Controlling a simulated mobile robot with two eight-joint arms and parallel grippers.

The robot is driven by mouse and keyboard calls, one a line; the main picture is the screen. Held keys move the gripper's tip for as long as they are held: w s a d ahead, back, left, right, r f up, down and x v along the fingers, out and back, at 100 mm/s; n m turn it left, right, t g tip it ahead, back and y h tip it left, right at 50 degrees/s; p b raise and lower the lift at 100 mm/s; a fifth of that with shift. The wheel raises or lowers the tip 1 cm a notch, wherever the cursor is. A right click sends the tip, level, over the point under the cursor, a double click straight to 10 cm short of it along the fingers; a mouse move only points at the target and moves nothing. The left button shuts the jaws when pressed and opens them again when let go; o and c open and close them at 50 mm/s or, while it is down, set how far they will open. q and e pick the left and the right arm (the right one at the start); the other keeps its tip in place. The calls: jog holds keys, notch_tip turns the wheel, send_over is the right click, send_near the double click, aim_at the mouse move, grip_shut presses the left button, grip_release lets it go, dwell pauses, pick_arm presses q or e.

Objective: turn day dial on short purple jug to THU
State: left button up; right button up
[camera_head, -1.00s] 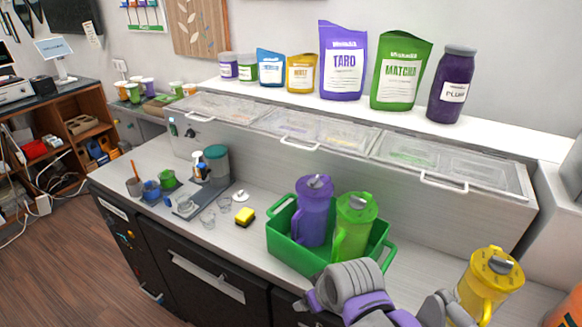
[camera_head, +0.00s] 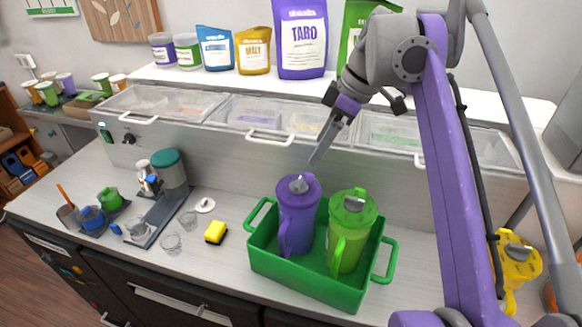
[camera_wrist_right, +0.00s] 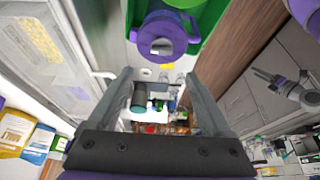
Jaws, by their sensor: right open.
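The purple jug (camera_head: 297,215) stands upright in a green crate (camera_head: 262,262). Its grey dial (camera_head: 299,184) sits on the lid, and the day letters are too small to read. My right gripper (camera_head: 320,150) is open and empty, above and slightly behind the lid, apart from it. In the right wrist view, the jug's lid (camera_wrist_right: 165,28) and dial (camera_wrist_right: 162,47) lie at the top, beyond the open fingers (camera_wrist_right: 158,82). My left gripper (camera_wrist_right: 275,83) shows small at the right of that view; its jaw state is unclear.
A green jug (camera_head: 347,240) stands beside the purple one in the crate. A yellow jug (camera_head: 520,262) stands at the right, partly behind my arm. Lidded bins (camera_head: 250,115) and pouches line the back.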

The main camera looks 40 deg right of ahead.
aim_at(299, 181)
jog(key=x, duration=0.6)
jog(key=b+x, duration=0.1)
jog(key=x, duration=0.2)
jog(key=shift+s+a+f, duration=0.15)
jog(key=shift+s+f, duration=0.05)
jog(key=shift+f, duration=0.1)
jog(key=shift+w+a+f, duration=0.1)
jog(key=shift+w+f, duration=0.1)
jog(key=shift+f, duration=0.2)
pick_arm(q)
jog(key=shift+s+f, duration=0.55)
jog(key=shift+f, duration=0.3)
pick_arm(e)
grip_shut()
